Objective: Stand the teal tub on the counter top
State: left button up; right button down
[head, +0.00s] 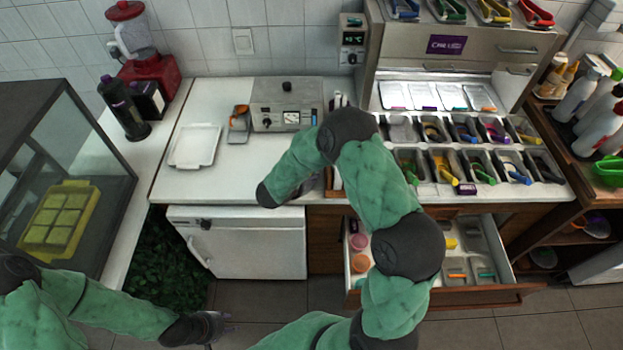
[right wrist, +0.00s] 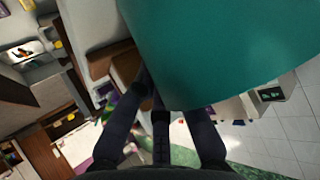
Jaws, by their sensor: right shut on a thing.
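The teal tub (right wrist: 225,50) fills the upper right of the right wrist view, large and close. My right gripper (right wrist: 165,105) is shut on it, though the tub hides part of the grip. In the head view my right gripper (head: 303,189) shows only in part beside my forearm, over the front of the white counter top (head: 225,183). I cannot make out the tub in the head view; my arm covers that area. My left gripper (head: 217,324) is low at the bottom left, away from the counter; its fingers are too small to read.
A white tray (head: 195,146), a small container with an orange item (head: 239,124) and a metal appliance (head: 288,104) stand on the counter. Topping bins (head: 465,150) are at right, above an open drawer (head: 480,240). The front left counter is bare.

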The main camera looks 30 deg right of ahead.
jog(key=c, duration=1.3)
grip_release()
